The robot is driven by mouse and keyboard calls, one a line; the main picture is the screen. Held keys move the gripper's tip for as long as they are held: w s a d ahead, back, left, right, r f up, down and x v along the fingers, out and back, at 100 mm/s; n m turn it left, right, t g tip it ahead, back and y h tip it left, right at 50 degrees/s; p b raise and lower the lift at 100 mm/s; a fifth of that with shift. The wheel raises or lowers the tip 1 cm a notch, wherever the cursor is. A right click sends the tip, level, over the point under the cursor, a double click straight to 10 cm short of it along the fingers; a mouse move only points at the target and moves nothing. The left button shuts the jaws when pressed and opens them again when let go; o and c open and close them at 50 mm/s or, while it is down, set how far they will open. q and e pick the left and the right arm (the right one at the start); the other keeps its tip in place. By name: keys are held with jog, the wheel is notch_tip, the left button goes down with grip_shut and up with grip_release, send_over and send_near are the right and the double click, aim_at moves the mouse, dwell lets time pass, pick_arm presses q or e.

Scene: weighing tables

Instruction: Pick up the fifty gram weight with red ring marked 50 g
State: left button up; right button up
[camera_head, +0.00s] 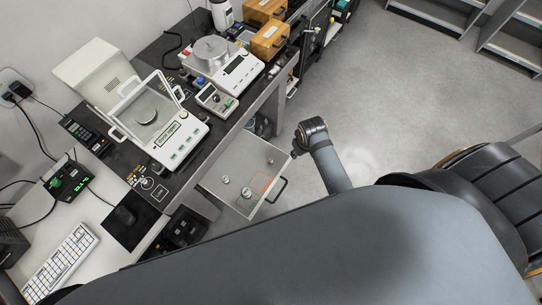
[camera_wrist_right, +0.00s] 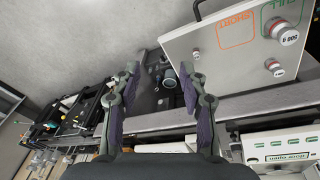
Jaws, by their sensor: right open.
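Several metal weights lie on a pale open drawer (camera_head: 215,178); a large one (camera_head: 246,192) and another (camera_head: 225,180) show in the head view. In the right wrist view, a weight with a red ring that seems marked 500 g (camera_wrist_right: 285,33) and a smaller weight (camera_wrist_right: 274,66) stand on the drawer panel (camera_wrist_right: 205,60). The smaller one's marking is too small to read, and I cannot tell which weight is the 50 g one. My right gripper (camera_wrist_right: 160,72) is open and empty, beside the drawer and apart from the weights. My left gripper is out of view.
A balance with a glass shield (camera_head: 185,140) and another balance (camera_head: 235,68) stand on the dark bench above the drawer. The drawer has a dark handle (camera_head: 280,189). An orange outline (camera_wrist_right: 237,27) is printed on its panel. The floor (camera_head: 400,100) to the right is clear.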

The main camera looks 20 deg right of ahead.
jog(key=w+a+f+n+g, duration=0.1)
jog(key=w+a+f, duration=0.3)
jog(key=w, duration=0.1)
jog(key=n+g, duration=0.1)
jog(key=n, duration=0.1)
send_near(271, 160)
jog(key=shift+d+f+y, duration=0.1)
jog(key=shift+y, duration=0.3)
notch_tip(271, 160, down, 4)
jog(key=b, duration=0.4)
jog(key=shift+b, duration=0.4)
jog(key=shift+f+b, duration=0.3)
jog(key=shift+f, duration=0.1)
jog(key=shift+w, duration=0.1)
jog(key=f+b, duration=0.1)
jog(key=b, duration=0.1)
jog(key=f+b, duration=0.4)
jog(key=shift+d+f, duration=0.1)
jog(key=shift+d, duration=0.2)
jog(key=shift+w, duration=0.1)
jog(key=shift+r, duration=0.2)
grip_shut()
